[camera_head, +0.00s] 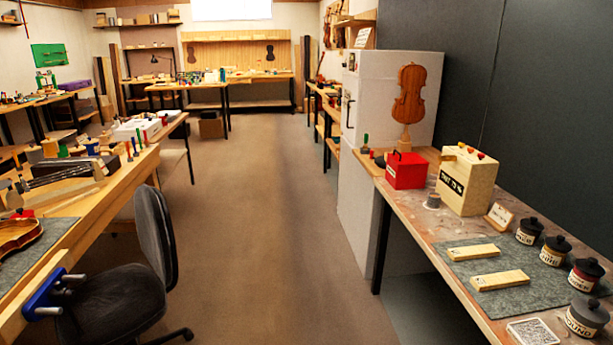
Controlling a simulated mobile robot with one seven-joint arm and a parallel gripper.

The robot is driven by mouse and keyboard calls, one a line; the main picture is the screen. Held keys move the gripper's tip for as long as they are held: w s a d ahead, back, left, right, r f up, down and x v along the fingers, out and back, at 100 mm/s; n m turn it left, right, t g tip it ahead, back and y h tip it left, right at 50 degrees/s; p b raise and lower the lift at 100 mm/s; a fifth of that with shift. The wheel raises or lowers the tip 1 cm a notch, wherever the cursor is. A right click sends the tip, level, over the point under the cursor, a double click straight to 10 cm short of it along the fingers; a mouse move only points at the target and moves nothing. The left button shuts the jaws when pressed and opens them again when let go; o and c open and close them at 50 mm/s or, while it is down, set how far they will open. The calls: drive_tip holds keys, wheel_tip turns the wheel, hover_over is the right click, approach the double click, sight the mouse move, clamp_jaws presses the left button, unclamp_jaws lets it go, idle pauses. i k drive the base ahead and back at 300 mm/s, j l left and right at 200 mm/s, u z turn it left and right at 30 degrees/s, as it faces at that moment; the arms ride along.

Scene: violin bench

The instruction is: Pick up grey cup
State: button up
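A small grey cup (433,201) stands on the right-hand workbench (405,216), close to its front edge. It is just in front of a red box (405,170) with a handle and left of a cream box (466,181) with a dark label. The cup is small in the picture and I cannot tell whether anything is inside it. My gripper is not in view.
The bench also holds a grey mat (540,262) with two wooden blocks, several lidded jars (587,316) and a violin body (409,94) on a stand. An office chair (120,285) stands at the left bench. The aisle floor (265,220) is clear.

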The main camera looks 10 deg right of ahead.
sight(434, 198)
drive_tip(key=i+l, duration=0.1)
drive_tip(key=i, duration=1.15)
drive_tip(key=i+l+z, duration=0.15)
drive_tip(key=i+l, duration=0.55)
drive_tip(key=i, duration=0.15)
drive_tip(key=i+l+z, duration=0.1)
drive_tip(key=i+l, duration=0.25)
drive_tip(key=l, duration=0.25)
drive_tip(key=z, duration=0.05)
